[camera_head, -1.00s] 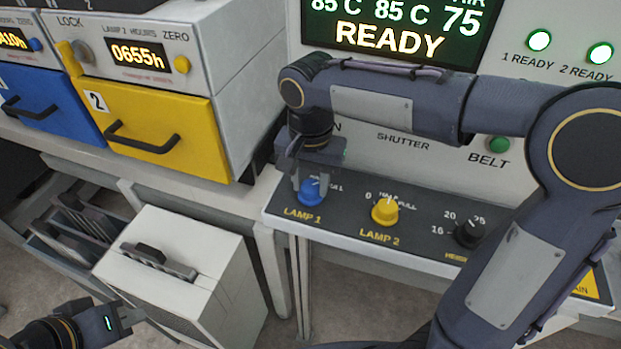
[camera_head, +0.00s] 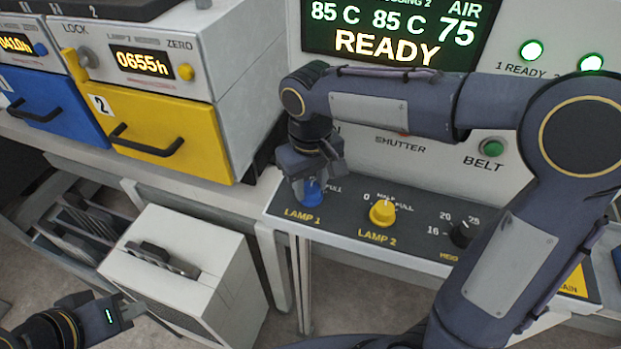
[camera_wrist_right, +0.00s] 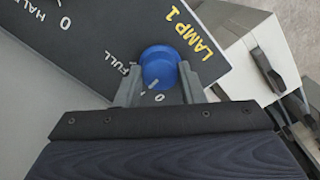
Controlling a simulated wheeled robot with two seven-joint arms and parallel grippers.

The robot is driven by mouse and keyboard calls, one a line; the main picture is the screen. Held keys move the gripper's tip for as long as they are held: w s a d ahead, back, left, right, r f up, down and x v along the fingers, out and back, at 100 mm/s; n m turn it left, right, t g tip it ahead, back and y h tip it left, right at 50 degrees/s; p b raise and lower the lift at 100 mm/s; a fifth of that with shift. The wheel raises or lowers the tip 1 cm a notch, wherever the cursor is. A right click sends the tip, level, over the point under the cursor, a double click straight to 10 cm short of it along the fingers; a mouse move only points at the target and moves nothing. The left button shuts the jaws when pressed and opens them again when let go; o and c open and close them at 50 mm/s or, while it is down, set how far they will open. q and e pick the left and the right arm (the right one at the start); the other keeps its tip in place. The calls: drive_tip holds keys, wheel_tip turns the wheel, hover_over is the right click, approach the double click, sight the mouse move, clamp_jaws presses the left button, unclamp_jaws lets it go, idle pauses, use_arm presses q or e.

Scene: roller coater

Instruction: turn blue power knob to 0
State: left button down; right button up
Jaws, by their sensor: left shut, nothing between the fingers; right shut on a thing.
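The blue LAMP 1 knob (camera_head: 313,193) sits on the dark sloping control panel (camera_head: 340,222). My right gripper (camera_head: 311,188) points down onto it and is shut on it. In the right wrist view the blue knob (camera_wrist_right: 160,62) lies between the two fingers of my right gripper (camera_wrist_right: 160,80). Its white pointer mark is on the side facing my wrist, close to the printed "0" and a little to its left. The "FULL" label is left of the knob; "HALF" is hidden. My left gripper (camera_head: 130,313) is shut and empty at the lower left.
The yellow LAMP 2 knob (camera_head: 382,213) and a black knob (camera_head: 461,235) stand to the right on the same panel. A green BELT button (camera_head: 491,148) is above. A yellow drawer (camera_head: 150,140) and a white box (camera_head: 170,275) are to the left.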

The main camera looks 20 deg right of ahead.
sight(311, 188)
drive_tip(key=n+p, duration=0.1)
drive_tip(key=n, duration=0.3)
drive_tip(key=shift+r+n, duration=0.1)
drive_tip(key=shift+n, duration=0.2)
drive_tip(key=shift+n+p, duration=0.35)
drive_tip(key=shift+n, duration=1.25)
drive_tip(key=o, duration=1)
wheel_tip(311, 188, up, 8)
drive_tip(key=shift+f, duration=0.15)
